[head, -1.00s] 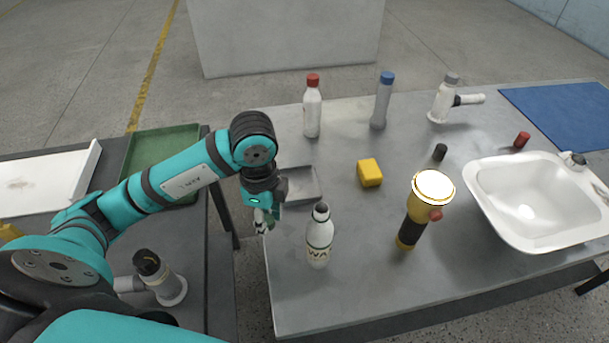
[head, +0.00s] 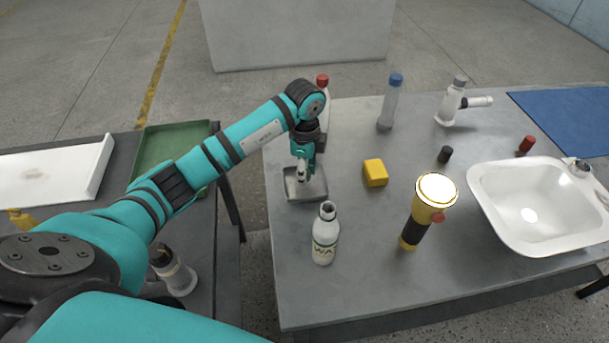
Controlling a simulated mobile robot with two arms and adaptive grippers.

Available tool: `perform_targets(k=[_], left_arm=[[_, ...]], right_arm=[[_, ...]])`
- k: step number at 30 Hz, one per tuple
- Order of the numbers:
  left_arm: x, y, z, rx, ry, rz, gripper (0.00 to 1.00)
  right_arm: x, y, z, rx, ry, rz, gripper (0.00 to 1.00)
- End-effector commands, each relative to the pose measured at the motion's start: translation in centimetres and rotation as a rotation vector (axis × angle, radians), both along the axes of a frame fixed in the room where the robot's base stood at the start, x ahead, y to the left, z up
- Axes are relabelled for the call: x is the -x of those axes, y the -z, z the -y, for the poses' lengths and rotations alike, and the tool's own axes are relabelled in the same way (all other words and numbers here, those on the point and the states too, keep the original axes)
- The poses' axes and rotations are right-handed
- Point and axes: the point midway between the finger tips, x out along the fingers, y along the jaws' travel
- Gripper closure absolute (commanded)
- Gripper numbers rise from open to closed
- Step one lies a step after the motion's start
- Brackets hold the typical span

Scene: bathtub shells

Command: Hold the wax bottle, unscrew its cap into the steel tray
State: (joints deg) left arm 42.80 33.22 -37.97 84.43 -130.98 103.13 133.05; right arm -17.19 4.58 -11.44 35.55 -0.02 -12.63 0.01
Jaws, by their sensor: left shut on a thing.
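The white wax bottle (head: 325,244) stands upright near the front left of the grey table. Its neck shows bare and grey, with no cap on it. The steel tray (head: 291,192) lies behind it and a little to the left. My left gripper (head: 303,176) points down over the tray. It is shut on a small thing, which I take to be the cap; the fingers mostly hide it. The gripper is apart from the bottle. My right gripper is not in view.
A yellow block (head: 375,173) and a yellow-black lamp (head: 417,216) stand right of the tray and bottle. A white basin (head: 490,215) is at the right. A red-capped bottle (head: 322,84) is partly behind my arm; a blue-capped bottle (head: 390,103) stands beside it.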

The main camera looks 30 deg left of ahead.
Motion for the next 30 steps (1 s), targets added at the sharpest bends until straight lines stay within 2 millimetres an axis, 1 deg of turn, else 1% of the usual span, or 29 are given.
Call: perform_targets(k=[3,5,13,27,28,30], left_arm=[[0.2,1.7,0.0,0.0,-0.001,-0.005,1.0],[0.1,2.2,0.0,0.0,-0.001,-0.002,1.0],[0.1,2.5,0.0,-0.001,0.0,0.0,1.0],[0.3,4.0,0.0,-0.002,0.0,-0.008,1.0],[0.3,4.0,0.0,-0.002,0.0,-0.009,0.69],[0.4,4.1,0.0,-0.002,0.0,-0.011,0.6]], right_arm=[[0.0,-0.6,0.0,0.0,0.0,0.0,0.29],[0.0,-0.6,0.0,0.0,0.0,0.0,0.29],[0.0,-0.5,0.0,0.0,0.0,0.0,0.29],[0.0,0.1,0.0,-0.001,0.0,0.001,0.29],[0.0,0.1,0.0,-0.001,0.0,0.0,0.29],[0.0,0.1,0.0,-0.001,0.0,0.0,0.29]])
